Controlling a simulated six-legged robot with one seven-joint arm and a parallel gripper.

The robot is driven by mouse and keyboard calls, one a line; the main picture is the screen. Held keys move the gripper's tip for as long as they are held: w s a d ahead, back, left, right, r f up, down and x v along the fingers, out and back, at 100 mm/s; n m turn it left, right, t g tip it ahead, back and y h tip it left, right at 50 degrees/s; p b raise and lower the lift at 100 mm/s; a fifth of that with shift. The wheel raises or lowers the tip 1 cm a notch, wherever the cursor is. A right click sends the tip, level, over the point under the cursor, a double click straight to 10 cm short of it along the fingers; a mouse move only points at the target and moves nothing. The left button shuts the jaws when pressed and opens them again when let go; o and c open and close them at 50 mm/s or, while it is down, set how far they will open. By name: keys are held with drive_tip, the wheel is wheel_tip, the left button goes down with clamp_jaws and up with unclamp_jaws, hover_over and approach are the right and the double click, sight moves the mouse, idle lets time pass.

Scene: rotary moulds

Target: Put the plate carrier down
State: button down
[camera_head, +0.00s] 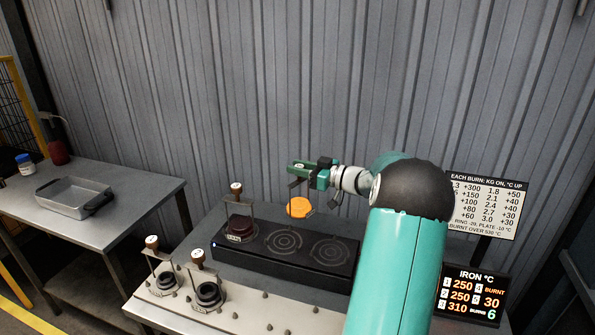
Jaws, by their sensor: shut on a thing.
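My gripper (303,169) is at the end of my arm, above the black hob unit and in front of the grey wall. It is shut on a carrier whose upper part is largely hidden by the jaws. Thin dark bars of this carrier show below the jaws. An orange disc (299,207) shows just under the gripper, seemingly hanging with the carrier, above the hob. I cannot tell exactly how the disc is attached. The black hob (290,257) has ringed spots; its middle and right spots look bare.
A knobbed carrier with a dark red round piece (240,229) stands on the hob's left spot. Two knobbed carriers with dark rings (208,294) stand on the pale pegged board (250,312). A metal tray (73,197) sits on the left table. Sign boards (485,205) stand at the right.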

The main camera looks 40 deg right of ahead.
drive_tip(key=w+d+f, duration=0.3)
drive_tip(key=d+f, duration=0.1)
drive_tip(key=f, duration=0.4)
drive_tip(key=shift+f, duration=0.55)
drive_tip(key=c, duration=1.1)
unclamp_jaws()
drive_tip(key=shift+f, duration=0.1)
